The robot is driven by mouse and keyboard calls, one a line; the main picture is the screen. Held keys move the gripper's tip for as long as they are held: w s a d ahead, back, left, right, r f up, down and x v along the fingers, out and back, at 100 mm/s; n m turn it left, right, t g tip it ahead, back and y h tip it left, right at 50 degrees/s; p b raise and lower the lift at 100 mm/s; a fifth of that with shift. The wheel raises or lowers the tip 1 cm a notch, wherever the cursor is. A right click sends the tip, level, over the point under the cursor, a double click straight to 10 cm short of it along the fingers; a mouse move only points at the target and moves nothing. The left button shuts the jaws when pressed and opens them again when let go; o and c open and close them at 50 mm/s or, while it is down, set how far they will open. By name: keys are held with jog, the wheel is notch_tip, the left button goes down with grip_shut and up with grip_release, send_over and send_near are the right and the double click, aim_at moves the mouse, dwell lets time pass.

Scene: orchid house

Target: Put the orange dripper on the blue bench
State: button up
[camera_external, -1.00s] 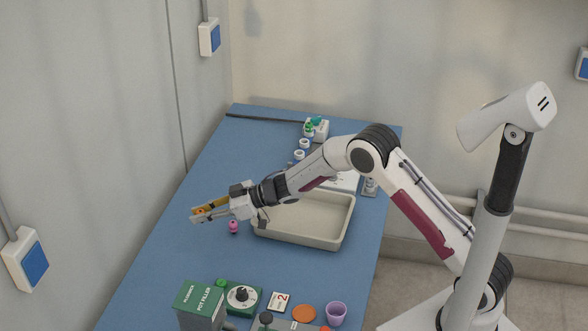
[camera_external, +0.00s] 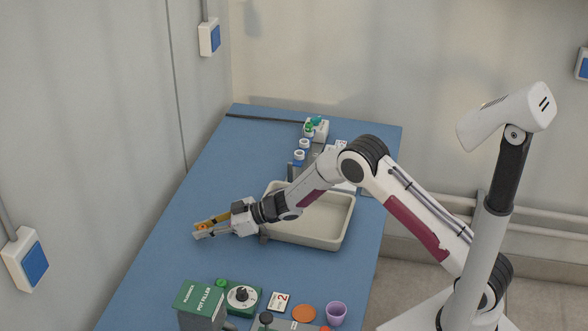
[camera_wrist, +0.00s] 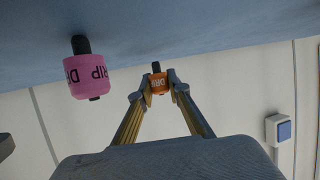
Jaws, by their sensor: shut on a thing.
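The orange dripper (camera_wrist: 158,85) is held between the two fingertips of my gripper (camera_wrist: 157,80) in the wrist view. Its dark end points toward the blue bench (camera_wrist: 200,25), which fills the top of that view. In the external view the orange dripper (camera_external: 203,226) shows as a small orange spot in my gripper (camera_external: 201,229), low over the left part of the blue bench (camera_external: 165,260). I cannot tell whether it touches the bench top.
A pink dripper (camera_wrist: 88,78) stands on the bench beside my gripper; my gripper hides it in the external view. A beige tray (camera_external: 335,241) lies to the right. A green box (camera_external: 200,303), an orange disc (camera_external: 304,313) and a purple cup (camera_external: 336,313) stand in front.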

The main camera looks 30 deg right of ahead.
jog(key=shift+f, duration=0.8)
jog(key=shift+f, duration=0.2)
jog(key=shift+f, duration=0.25)
jog(key=shift+s+f, duration=0.2)
jog(key=shift+f, duration=0.15)
jog(key=o, duration=0.8)
jog(key=shift+r, duration=0.1)
jog(key=shift+w+r, duration=0.1)
jog(key=shift+r, duration=0.25)
jog(key=shift+r+v, duration=0.15)
jog(key=shift+v, duration=1.75)
jog(key=shift+r+v, duration=0.1)
jog(key=shift+v, duration=1.8)
